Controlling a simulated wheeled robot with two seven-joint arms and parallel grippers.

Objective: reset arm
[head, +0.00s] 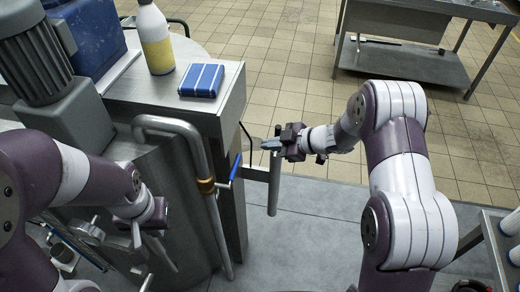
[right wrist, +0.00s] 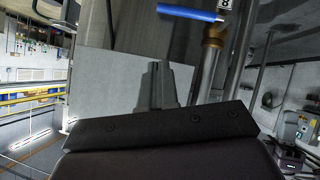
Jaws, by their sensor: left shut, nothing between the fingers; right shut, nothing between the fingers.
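My right gripper (head: 271,144) is at the middle of the head view, beside the steel cabinet and above a short vertical grey post. Its fingers are shut and empty. In the right wrist view the shut fingertips (right wrist: 161,84) show in front of a pale panel. My left gripper (head: 140,243) is at the lower left, low beside the mixer's side. It is shut and empty, and its fingers are partly hard to make out against the metal parts around it.
A steel cabinet (head: 232,100) carries a white-and-yellow bottle (head: 156,40) and a blue box (head: 202,80). A bent pipe (head: 197,165) with a blue-handled valve (head: 236,168) stands between my arms. A steel table (head: 400,62) is at the back right. Tiled floor (head: 290,50) is clear.

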